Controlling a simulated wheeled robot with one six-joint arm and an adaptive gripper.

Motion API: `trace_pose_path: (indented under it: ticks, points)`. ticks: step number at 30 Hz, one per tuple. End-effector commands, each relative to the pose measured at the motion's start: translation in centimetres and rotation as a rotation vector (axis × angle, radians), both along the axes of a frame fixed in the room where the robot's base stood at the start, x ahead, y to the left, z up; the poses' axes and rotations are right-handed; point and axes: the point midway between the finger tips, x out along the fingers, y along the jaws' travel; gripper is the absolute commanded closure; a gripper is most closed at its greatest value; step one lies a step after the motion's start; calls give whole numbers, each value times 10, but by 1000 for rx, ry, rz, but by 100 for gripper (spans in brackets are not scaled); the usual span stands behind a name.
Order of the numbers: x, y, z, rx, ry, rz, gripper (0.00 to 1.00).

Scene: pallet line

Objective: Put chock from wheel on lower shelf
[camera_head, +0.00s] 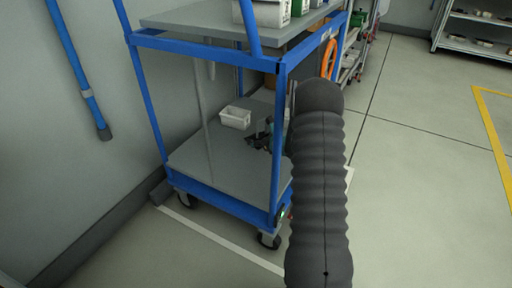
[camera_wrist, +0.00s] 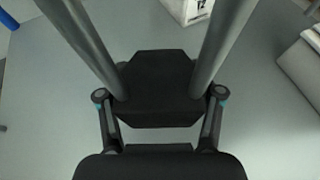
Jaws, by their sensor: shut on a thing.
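A black block, which I take for the chock (camera_wrist: 155,82), sits between the fingers in the wrist view. My gripper (camera_wrist: 160,97) is shut on it. In the head view, my gripper (camera_head: 261,137) is a small dark shape over the right part of the lower shelf (camera_head: 208,160) of the blue cart, partly hidden by a cart post and my arm. The chock cannot be made out clearly there. I cannot tell whether it touches the shelf. The wheel it came from is not identifiable.
A white bin (camera_head: 235,117) stands on the lower shelf near its back; the shelf's front left is bare. Blue posts (camera_head: 280,140) frame the cart. The upper shelf (camera_head: 190,20) holds bins. A wall stands left; open floor lies right.

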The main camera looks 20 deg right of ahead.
Motion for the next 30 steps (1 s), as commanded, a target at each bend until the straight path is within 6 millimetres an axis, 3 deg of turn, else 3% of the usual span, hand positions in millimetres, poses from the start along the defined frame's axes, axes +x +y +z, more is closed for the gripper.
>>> trace_pose_path:
  ticks: [5,12,24,25,28,30]
  points:
    - [0,0,-11,0,-1,0,80]
    - [1,1,-40,0,-1,1,80]
    - [1,1,-46,-1,-2,3,80]
    - [1,1,-45,-1,-1,3,30]
    - [1,1,-45,-1,-1,3,5]
    - [1,1,-45,-1,-1,2,5]
